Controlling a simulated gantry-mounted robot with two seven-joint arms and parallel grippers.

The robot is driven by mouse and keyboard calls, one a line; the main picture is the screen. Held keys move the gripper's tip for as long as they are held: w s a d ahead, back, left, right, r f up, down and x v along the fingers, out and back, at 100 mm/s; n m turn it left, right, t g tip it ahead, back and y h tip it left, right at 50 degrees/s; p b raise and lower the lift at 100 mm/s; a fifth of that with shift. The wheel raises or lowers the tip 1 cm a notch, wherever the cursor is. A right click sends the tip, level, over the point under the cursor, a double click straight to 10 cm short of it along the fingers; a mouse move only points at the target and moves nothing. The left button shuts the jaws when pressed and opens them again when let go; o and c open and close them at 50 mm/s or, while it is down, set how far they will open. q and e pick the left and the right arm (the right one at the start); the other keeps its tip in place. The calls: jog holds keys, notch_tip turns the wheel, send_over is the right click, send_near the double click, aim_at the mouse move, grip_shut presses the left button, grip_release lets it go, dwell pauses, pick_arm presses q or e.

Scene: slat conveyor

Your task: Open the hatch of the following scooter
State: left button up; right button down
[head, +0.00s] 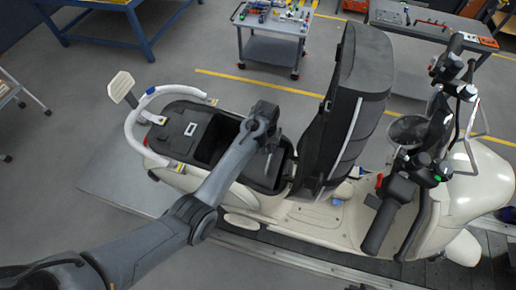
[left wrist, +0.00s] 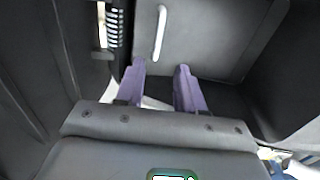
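The cream scooter (head: 322,216) stands on the conveyor, facing right. Its black seat hatch (head: 350,90) is tilted up, nearly upright, with the dark storage compartment (head: 210,142) uncovered behind it. My left arm reaches in from the lower left over the compartment. My left gripper (head: 273,148) is at the compartment's front end, just left of the raised hatch. In the left wrist view its two purple fingers (left wrist: 161,90) are apart with nothing seen held between them. They point at a grey panel with a white slot. Whether they touch it is unclear. My right gripper is not in view.
The white rear rail (head: 133,125) curves around the scooter's tail. The handlebar (head: 385,218) and mirrors stand at the right. A tool cart (head: 270,48), a blue bench (head: 97,42) and another workbench (head: 425,24) are behind.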

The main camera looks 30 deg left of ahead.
aim_at(268, 163)
pick_arm(q)
jog(key=f+b, duration=0.2)
jog(key=f, duration=0.1)
jog(key=f+b, duration=0.5)
jog(key=f, duration=0.1)
jog(key=shift+s+d, duration=0.1)
jog(key=shift+d, duration=0.3)
jog(key=shift+f+b, duration=0.85)
jog(key=shift+b, duration=0.3)
grip_shut()
